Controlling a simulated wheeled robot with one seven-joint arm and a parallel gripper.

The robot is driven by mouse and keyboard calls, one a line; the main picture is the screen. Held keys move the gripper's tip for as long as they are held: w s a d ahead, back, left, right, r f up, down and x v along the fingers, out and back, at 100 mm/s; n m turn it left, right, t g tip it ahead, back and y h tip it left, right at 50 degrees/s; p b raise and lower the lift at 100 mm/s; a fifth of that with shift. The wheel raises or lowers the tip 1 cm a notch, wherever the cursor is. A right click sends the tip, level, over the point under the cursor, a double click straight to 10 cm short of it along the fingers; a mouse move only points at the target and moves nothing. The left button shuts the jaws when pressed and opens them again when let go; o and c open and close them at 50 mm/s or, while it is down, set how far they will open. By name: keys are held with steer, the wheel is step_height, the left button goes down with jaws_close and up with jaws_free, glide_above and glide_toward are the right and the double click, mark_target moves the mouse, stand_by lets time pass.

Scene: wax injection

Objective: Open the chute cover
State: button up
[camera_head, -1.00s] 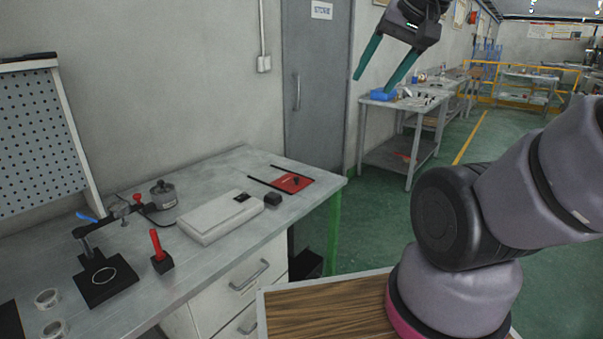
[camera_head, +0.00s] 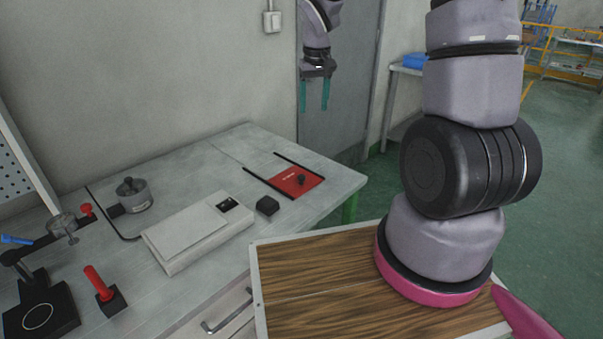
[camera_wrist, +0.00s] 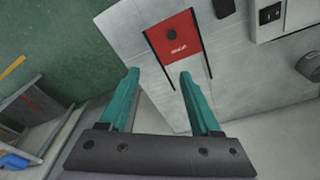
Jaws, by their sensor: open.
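The chute cover is a red plate (camera_head: 296,181) with a black knob (camera_head: 301,180), lying between two black rails on the grey workbench. My gripper (camera_head: 314,109) has two teal fingers pointing down. It is above and behind the cover, past the bench's far side in the head view, and touches nothing. The fingers are apart and empty, as the wrist view (camera_wrist: 157,80) also shows. Whether an opening lies under the cover is hidden.
A small black block (camera_head: 267,206) and a white flat machine (camera_head: 198,230) sit left of the cover. A red-handled tool (camera_head: 100,285) and a black clamp stand (camera_head: 40,310) are farther left. Bare bench surface (camera_head: 237,150) lies behind the cover.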

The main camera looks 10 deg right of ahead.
steer(key=n+g, duration=0.2)
glide_toward(302, 176)
step_height(302, 176, down, 9)
steer(key=shift+a+r, duration=0.1)
steer(key=shift+r, duration=0.1)
jaws_close()
stand_by(1.2)
